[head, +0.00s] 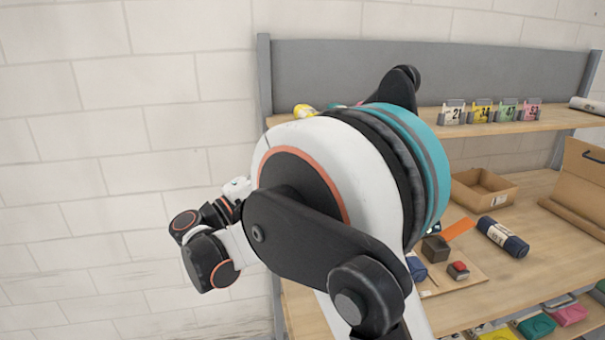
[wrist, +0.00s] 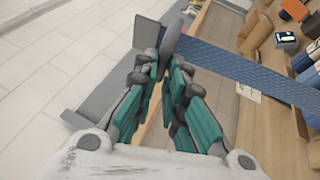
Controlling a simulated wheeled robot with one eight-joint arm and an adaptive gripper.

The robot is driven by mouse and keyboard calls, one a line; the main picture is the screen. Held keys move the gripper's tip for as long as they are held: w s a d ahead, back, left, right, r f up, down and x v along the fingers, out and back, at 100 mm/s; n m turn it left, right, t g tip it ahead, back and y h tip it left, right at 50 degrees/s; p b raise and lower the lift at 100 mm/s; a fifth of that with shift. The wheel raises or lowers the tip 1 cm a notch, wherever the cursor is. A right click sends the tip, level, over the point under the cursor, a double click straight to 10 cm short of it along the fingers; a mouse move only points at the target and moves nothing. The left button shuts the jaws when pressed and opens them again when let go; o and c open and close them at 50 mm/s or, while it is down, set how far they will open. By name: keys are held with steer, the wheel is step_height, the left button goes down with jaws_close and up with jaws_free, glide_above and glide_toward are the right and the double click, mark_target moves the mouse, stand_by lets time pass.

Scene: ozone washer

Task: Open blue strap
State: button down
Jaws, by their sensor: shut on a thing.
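A blue woven strap (wrist: 245,72) runs across the upper right of the wrist view, flat and long, from my fingertips toward the right edge. My gripper (wrist: 168,68) has its teal-padded fingers brought close together at the strap's left end and is shut on it. A grey flat piece (wrist: 173,32) stands up at the fingertips; I cannot tell what it is. In the head view my own arm fills the middle, and I cannot make out the fingertips or the held strap.
A wooden workbench (head: 520,259) with an upper shelf (head: 520,126) stands at the right. The tiled floor (wrist: 60,65) is clear at left in the wrist view.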

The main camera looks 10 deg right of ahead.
steer(key=shift+a+f, duration=0.2)
steer(key=shift+a, duration=0.15)
steer(key=c, duration=1.7)
jaws_free()
steer(key=shift+o, duration=0.2)
steer(key=v, duration=1.2)
steer(key=shift+d+f, duration=0.1)
steer(key=shift+f, duration=0.1)
